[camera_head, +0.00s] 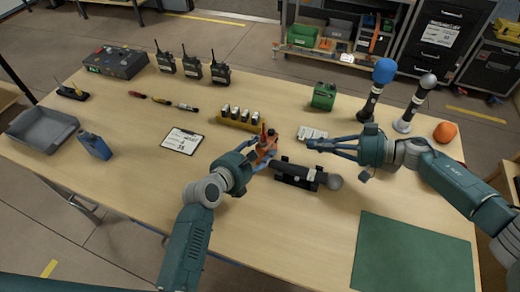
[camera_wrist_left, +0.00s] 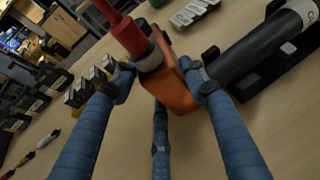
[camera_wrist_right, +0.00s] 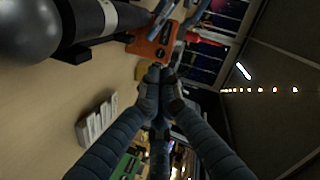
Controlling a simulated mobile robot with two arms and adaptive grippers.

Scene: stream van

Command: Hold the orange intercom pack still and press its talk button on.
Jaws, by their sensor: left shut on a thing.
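The orange intercom pack (camera_head: 267,143) stands on the table near the middle, with a red upright part on top. My left gripper (camera_head: 258,158) is shut on the pack, and in the left wrist view its blue fingers lie around the orange body (camera_wrist_left: 180,88). My right gripper (camera_head: 312,145) is to the right of the pack, apart from it, with its fingers pointing at it. In the right wrist view the right fingertips (camera_wrist_right: 160,75) are close together with nothing seen between them, and the pack (camera_wrist_right: 152,45) is beyond them. The talk button cannot be made out.
A black microphone (camera_head: 300,175) with a grey ball head lies in a cradle just right of the pack. A green mat (camera_head: 412,255) covers the front right.

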